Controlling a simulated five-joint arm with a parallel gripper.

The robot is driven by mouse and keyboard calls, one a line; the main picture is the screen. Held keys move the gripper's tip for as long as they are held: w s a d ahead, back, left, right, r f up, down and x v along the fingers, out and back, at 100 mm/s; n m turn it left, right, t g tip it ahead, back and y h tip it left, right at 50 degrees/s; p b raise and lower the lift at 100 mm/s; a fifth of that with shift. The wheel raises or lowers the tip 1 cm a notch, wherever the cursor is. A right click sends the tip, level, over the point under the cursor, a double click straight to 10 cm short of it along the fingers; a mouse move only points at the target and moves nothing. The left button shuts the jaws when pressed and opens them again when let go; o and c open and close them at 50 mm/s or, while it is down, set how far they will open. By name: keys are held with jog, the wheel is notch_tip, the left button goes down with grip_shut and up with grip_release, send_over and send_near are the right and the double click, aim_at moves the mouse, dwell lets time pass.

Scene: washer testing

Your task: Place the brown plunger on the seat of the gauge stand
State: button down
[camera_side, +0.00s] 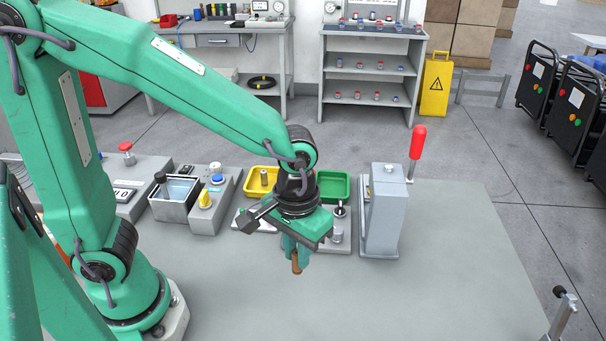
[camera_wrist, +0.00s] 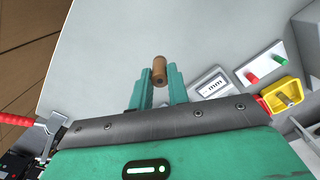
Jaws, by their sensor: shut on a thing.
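My gripper (camera_wrist: 159,84) is shut on the brown plunger (camera_wrist: 159,70). The plunger sticks out between the two green fingers, and its round end faces the wrist camera. In the side view the brown plunger (camera_side: 296,265) hangs below my gripper, over the bare front part of the table. I cannot tell its exact height. A metal post on a grey base (camera_side: 337,235) stands just right of and behind my gripper. It may be the gauge stand, but my gripper hides part of it. A display panel marked mm (camera_wrist: 210,84) shows right of the plunger in the wrist view.
A tall grey press (camera_side: 383,215) with a red-handled lever (camera_side: 417,145) stands to the right. Yellow (camera_side: 250,184) and green (camera_side: 335,178) trays stand behind. A metal tank (camera_side: 174,208) and a yellow knob (camera_side: 205,199) are left. The table front (camera_side: 400,300) is clear.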

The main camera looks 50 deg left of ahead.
jog(key=w+a+r, duration=0.2)
jog(key=w+a, duration=0.7)
jog(key=w, duration=0.3)
jog(key=shift+w+a, duration=0.1)
jog(key=w+a+f, duration=0.1)
jog(key=a+f, duration=0.1)
jog(key=a, duration=0.1)
jog(key=w+a+f, duration=0.2)
jog(key=a, duration=0.2)
jog(key=w+a+f, duration=0.1)
jog(key=a+f, duration=0.2)
jog(key=shift+w+a, duration=0.25)
jog(key=shift+w, duration=0.1)
jog(key=shift+f, duration=2)
jog(key=shift+f, duration=0.4)
